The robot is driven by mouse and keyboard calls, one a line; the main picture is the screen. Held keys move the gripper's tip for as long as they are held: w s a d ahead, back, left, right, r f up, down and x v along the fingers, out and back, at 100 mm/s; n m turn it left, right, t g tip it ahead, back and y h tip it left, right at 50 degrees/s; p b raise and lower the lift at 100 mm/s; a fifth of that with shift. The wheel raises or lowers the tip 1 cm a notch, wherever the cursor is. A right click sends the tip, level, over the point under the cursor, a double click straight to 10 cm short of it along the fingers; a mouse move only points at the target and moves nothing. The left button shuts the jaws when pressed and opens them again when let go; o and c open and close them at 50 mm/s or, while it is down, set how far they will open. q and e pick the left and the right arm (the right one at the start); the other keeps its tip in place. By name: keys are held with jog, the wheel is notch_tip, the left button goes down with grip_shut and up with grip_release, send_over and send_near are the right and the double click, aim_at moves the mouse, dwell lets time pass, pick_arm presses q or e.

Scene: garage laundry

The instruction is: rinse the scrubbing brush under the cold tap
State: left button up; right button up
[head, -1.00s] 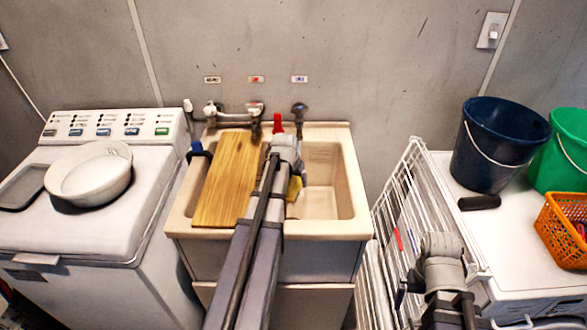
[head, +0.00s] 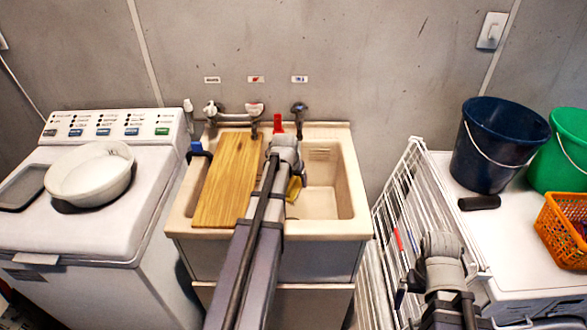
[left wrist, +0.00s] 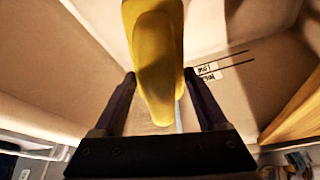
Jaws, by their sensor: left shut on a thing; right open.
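My left gripper (head: 290,172) reaches down into the right part of the pale sink (head: 352,190). In the left wrist view my left gripper (left wrist: 160,78) is shut on the yellow scrubbing brush (left wrist: 158,70). A small part of the scrubbing brush (head: 295,189) shows beside my wrist in the head view; its bristles are hidden. On the wall behind the sink are a pale tap (head: 210,108), a middle one (head: 254,109) and a dark one (head: 299,108). Their labels are too small to read. I cannot tell whether water runs. My right gripper (head: 442,285) is open and away from the sink; its fingertips are unclear.
A wooden board (head: 226,180) covers the sink's left part. A red object (head: 278,123) stands at its back rim. A washing machine with a white basin (head: 90,178) is at left. A white wire rack (head: 410,190), a navy bucket (head: 497,145) and an orange basket (head: 562,225) are at right.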

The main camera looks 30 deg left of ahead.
aim_at(296, 189)
pick_arm(q)
jog(key=shift+s+d+r+p, duration=0.45)
jog(key=shift+s+r+p, duration=0.2)
jog(key=shift+s, duration=0.05)
jog(key=shift+s+d+r+p, duration=0.4)
jog(key=shift+s+r+p, duration=0.2)
jog(key=shift+s+r, duration=0.1)
jog(key=shift+s+d+r+p, duration=0.45)
jog(key=shift+s+r+p, duration=0.15)
jog(key=shift+s+p, duration=0.1)
